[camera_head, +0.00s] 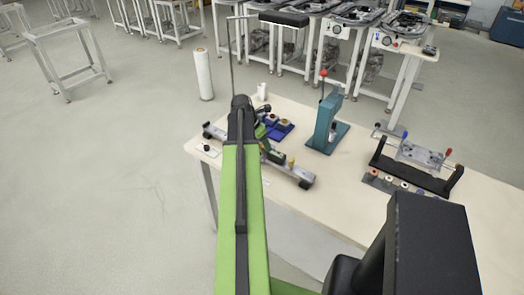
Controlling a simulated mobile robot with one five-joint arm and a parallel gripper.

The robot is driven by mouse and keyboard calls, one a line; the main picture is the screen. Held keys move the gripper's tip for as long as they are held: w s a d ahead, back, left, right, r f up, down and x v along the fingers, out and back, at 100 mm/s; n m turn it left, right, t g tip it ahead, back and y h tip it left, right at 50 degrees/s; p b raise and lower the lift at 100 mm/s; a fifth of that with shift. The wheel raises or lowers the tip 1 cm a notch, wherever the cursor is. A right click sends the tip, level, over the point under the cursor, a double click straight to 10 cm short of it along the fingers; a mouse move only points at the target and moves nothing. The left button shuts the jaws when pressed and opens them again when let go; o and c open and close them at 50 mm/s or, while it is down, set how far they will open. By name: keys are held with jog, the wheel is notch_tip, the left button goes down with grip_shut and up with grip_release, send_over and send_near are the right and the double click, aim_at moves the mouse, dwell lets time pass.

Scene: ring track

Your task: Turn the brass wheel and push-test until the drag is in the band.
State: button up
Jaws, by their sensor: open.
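A long grey rail with dark end blocks (298,177) lies on the pale workbench, and my green arm crosses in front of its middle. A small green and dark carriage (275,155) sits on the rail just right of my arm. A small yellowish, brass-like knob (291,163) shows beside it; it is too small to tell whether this is the wheel. My gripper (263,122) shows only partly, beyond my arm's black elbow joint and above the rail. Its fingers are small and mostly hidden. It appears open, with nothing seen in it.
A teal press (325,120) with a red knob stands right of the rail. A black-framed fixture (417,175) and several small rolls are further right. A white roll (202,75) stands beyond the bench.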

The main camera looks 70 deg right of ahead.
jog(key=shift+c, duration=0.2)
grip_shut()
jog(key=shift+m, duration=0.3)
jog(key=m, duration=0.2)
jog(key=m+g+y, duration=0.1)
jog(key=m, duration=0.1)
jog(key=m+y, duration=0.1)
jog(key=m, duration=0.1)
jog(key=shift+w+d+g, duration=0.25)
jog(key=shift+d+g, duration=0.05)
jog(key=shift+d, duration=0.1)
jog(key=m, duration=0.2)
jog(key=m+y, duration=0.1)
jog(key=m, duration=0.1)
jog(key=shift+d+g+y, duration=0.15)
jog(key=shift+g+y, duration=0.15)
jog(key=shift+m+y, duration=0.4)
jog(key=shift+m, duration=0.9)
